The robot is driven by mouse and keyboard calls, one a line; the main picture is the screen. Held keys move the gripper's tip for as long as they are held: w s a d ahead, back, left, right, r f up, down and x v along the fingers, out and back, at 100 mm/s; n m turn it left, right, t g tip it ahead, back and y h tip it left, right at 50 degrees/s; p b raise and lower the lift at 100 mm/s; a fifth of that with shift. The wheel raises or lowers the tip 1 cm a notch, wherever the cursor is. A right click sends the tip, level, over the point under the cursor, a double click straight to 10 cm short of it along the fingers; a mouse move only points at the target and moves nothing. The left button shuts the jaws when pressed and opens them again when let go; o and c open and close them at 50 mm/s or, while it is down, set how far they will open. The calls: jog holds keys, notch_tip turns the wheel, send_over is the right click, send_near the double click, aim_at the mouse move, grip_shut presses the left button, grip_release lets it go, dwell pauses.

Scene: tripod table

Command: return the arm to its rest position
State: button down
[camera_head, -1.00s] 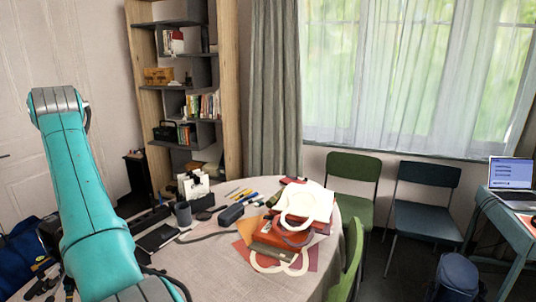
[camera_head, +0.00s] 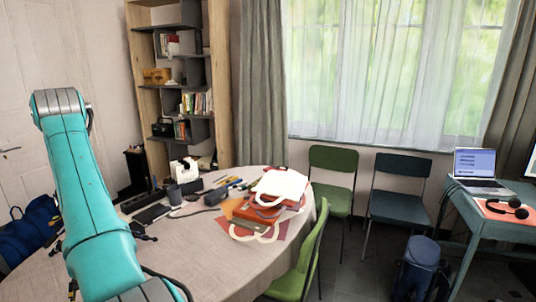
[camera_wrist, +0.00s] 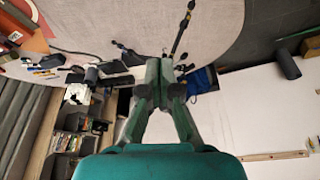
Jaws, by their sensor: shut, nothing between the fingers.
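My gripper (camera_wrist: 158,72) shows in the wrist view with its two dark green fingers brought together at the tips, empty. My teal arm (camera_head: 88,200) rises along the left of the head view; the gripper itself is not seen there. The round table (camera_head: 190,262) with a pale cloth lies right of and behind my arm. In the wrist view the table (camera_wrist: 110,22) shows upside down at the top, and the gripper appears apart from it.
Red folders and papers (camera_head: 265,215) lie on the table near a dark case (camera_head: 216,196). A green chair (camera_head: 300,262) stands close at the table's right.

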jog(key=w+d+f+m+t, duration=0.1)
jog(key=w+d+f, duration=0.3)
jog(key=f, duration=0.8)
jog(key=w+d+f+m+t, duration=0.15)
jog(key=d+f, duration=0.35)
jog(key=f, duration=0.6)
jog(key=w+d+f, duration=0.4)
jog(key=d+f, duration=0.1)
jog(key=f, duration=0.7)
jog(key=s+d+f+m+t, duration=0.15)
jog(key=s+d+f, duration=0.35)
jog(key=d+f, duration=0.6)
jog(key=s+d+f+m+t, duration=0.1)
jog(key=s+d+f+t, duration=0.1)
jog(key=s+d+f, duration=0.65)
jog(key=s+d+f+m+t, duration=0.2)
jog(key=s+d+t, duration=0.1)
jog(key=s+d, duration=1.9)
jog(key=s+d+r+m+t+h, duration=0.1)
jog(key=s+d+r, duration=0.2)
jog(key=s+r, duration=0.7)
jog(key=s+d+r+m+t+h, duration=0.2)
jog(key=s+d+r, duration=0.2)
jog(key=s+r, duration=0.7)
jog(key=shift+s+d+r, duration=0.15)
jog(key=shift+s+r, duration=0.1)
jog(key=shift+r, duration=0.5)
